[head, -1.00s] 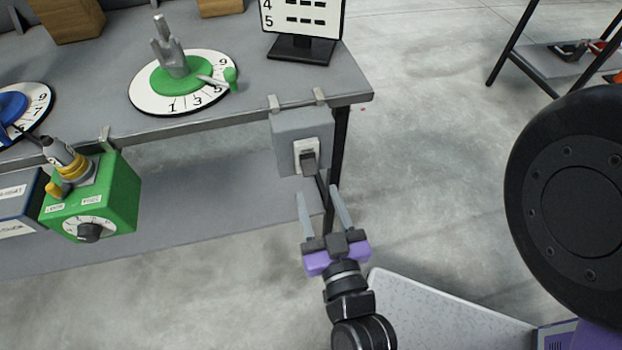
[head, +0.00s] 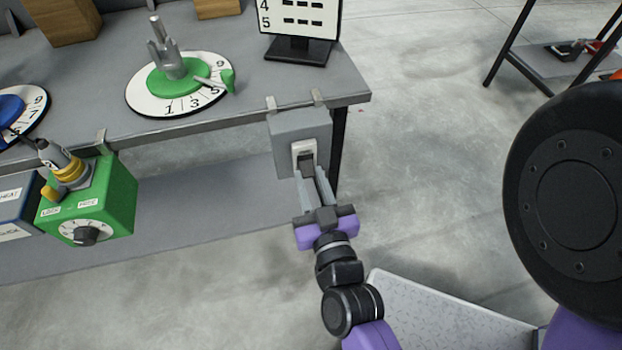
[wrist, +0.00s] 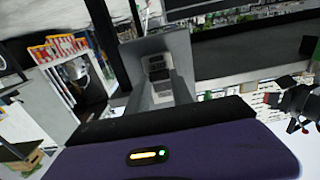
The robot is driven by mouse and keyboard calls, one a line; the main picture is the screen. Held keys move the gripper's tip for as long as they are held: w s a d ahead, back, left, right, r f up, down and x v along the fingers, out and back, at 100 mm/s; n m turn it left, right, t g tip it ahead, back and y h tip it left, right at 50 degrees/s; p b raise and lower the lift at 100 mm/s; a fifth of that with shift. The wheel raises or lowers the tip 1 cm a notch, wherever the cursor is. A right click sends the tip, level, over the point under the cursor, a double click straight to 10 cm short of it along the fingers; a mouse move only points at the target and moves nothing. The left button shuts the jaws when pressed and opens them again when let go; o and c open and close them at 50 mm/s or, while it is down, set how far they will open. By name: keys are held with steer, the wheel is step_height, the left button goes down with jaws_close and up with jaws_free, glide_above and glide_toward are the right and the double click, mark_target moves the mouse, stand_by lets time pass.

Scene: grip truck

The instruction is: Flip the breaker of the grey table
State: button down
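The breaker is a grey box (head: 287,130) clamped to the front right edge of the grey table (head: 240,122). A pale plate (head: 299,147) on its front frames a dark switch handle (head: 306,161), which points down and outward. My gripper (head: 309,171) is right at the breaker, coming from below and in front. Its two grey fingers stand on either side of the handle, close together, and look shut on it. The fingertips partly hide the handle. In the wrist view the breaker box (wrist: 138,55) is straight ahead, with the handle between the fingers.
A green box with a dial (head: 108,195) hangs on the table's front edge to the left. A green-and-white number dial (head: 150,100) and a display stand (head: 298,50) are on the tabletop. A lower shelf (head: 200,215) runs below.

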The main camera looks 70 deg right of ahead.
mark_target(306, 163)
steer(key=shift+r+p, duration=0.25)
steer(key=shift+p, duration=0.45)
steer(key=shift+r+y+p, duration=0.3)
steer(key=shift+p, duration=0.95)
steer(key=r+g+y+p, duration=0.1)
steer(key=p, duration=0.4)
steer(key=r+g+y+p, duration=0.1)
steer(key=g+y+p, duration=0.1)
steer(key=p, duration=0.9)
steer(key=shift+r+p, duration=0.1)
steer(key=shift+p, duration=0.25)
steer(key=g+y+p, duration=0.1)
steer(key=p, duration=0.4)
steer(key=r+g+y+p, duration=0.1)
steer(key=p, duration=0.3)
steer(key=shift+w+d+r+y+p, duration=0.15)
steer(key=shift+d+y+p, duration=0.1)
steer(key=shift+y+p, duration=0.15)
steer(key=shift+w+d+g+y+p, duration=0.15)
steer(key=shift+g+y+p, duration=0.35)
steer(key=shift+p, duration=0.5)
steer(key=shift+d+r+g+y+p, duration=0.15)
steer(key=shift+g+y+p, duration=0.2)
steer(key=shift+y, duration=0.25)
steer(key=shift+w, duration=0.1)
